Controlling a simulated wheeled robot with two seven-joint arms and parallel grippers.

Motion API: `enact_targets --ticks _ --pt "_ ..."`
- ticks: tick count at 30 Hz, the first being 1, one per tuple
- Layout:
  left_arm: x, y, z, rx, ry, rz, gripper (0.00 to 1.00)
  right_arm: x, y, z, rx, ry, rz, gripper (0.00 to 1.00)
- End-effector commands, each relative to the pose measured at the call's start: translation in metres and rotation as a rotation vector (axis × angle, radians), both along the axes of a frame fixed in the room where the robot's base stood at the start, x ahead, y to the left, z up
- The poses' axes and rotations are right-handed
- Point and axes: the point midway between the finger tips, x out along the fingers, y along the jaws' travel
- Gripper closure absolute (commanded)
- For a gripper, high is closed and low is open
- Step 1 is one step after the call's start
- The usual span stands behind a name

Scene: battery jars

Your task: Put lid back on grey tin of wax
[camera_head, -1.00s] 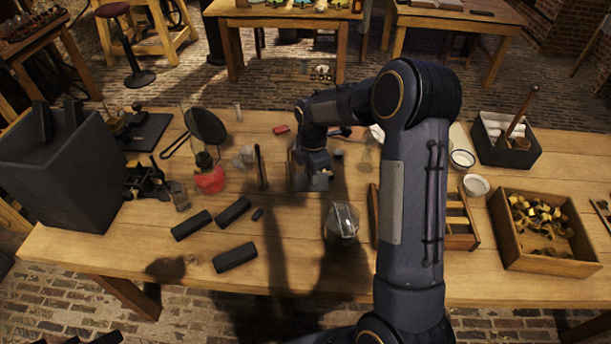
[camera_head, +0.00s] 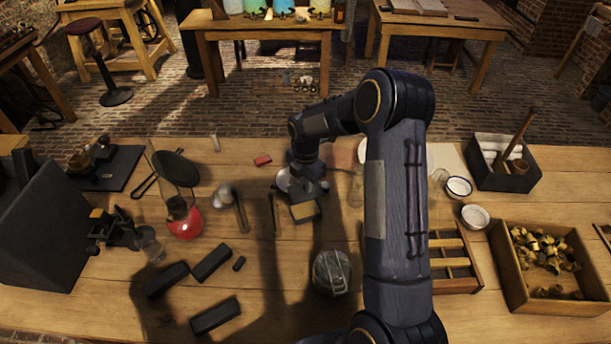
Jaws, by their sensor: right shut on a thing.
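The wax tin (camera_head: 305,211) stands on the bench with a tan top face showing and narrow grey sides. My right gripper (camera_head: 306,185) points down just behind it in the picture. It is shut on a flat grey piece (camera_head: 313,190), which looks like the lid. The fingers and wrist hide part of the piece. I cannot tell how high it is above the bench, or whether it touches the tin. My left gripper is not in view.
Dark upright bars (camera_head: 275,212) stand left of the tin. A pale round dish (camera_head: 284,181) is beside my right wrist. A wooden divided tray (camera_head: 455,262) and brass-filled box (camera_head: 550,258) are to the right.

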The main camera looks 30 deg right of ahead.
Motion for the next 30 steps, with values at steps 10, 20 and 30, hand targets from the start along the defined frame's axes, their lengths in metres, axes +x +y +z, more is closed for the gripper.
enact_targets --ticks 10,20,30 --pt "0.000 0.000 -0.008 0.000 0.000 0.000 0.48 -0.001 0.000 -0.025 0.000 0.001 0.000 1.00" --pt "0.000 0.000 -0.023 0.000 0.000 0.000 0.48 -0.001 0.000 -0.052 0.000 0.001 0.000 1.00" --pt "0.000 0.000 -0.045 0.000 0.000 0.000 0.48 -0.001 0.000 -0.082 0.000 0.000 0.000 1.00"
